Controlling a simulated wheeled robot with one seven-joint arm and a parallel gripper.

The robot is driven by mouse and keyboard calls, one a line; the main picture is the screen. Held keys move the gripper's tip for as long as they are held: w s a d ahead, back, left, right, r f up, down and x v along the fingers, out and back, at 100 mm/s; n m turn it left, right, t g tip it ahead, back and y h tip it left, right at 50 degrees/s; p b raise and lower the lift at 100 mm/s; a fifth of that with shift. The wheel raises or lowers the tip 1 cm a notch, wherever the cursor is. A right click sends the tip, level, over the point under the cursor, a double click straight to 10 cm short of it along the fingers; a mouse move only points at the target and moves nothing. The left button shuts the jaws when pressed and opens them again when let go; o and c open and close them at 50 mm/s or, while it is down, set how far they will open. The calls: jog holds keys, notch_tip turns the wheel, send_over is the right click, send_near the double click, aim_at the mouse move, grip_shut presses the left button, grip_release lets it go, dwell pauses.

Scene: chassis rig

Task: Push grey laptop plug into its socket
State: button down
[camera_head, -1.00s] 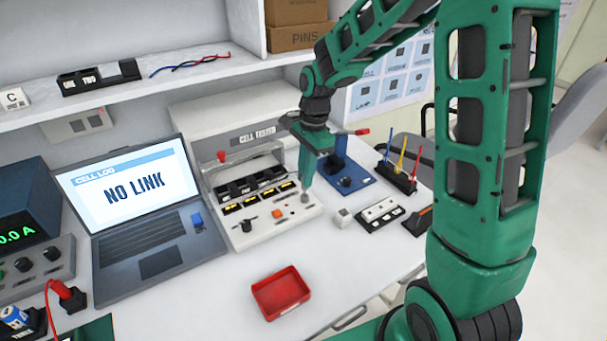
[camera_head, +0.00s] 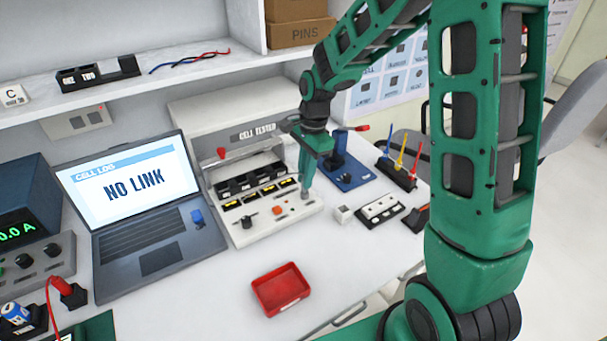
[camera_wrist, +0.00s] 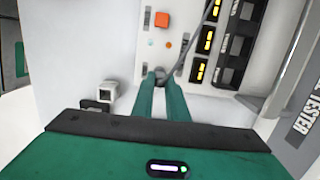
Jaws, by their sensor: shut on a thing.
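My gripper (camera_head: 306,196) points down at the front right corner of the white cell tester (camera_head: 258,230). In the wrist view its green fingers (camera_wrist: 161,78) are closed on a small grey plug (camera_wrist: 160,71), mostly hidden between the tips. A dark grey cable (camera_wrist: 192,50) runs from there across the tester's face. The plug is at the tester's surface; I cannot tell how deep it sits, and its socket is hidden under the fingertips. The open laptop (camera_head: 150,245) stands left of the tester, and its screen (camera_head: 130,188) reads NO LINK.
An orange button (camera_wrist: 161,19) and small lights lie close to my fingers. A small white block (camera_head: 343,214) and a white-topped strip (camera_head: 380,209) stand to the right. A blue stand (camera_head: 350,177) is behind them. A red tray (camera_head: 280,289) lies in front, with bare bench around it.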

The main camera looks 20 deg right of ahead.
jog(key=shift+f, duration=0.35)
jog(key=c, duration=1.7)
grip_release()
jog(key=shift+o, duration=0.2)
notch_tip(320, 180, up, 11)
jog(key=d, duration=0.1)
jog(key=shift+w+f, duration=0.15)
jog(key=shift+d, duration=0.15)
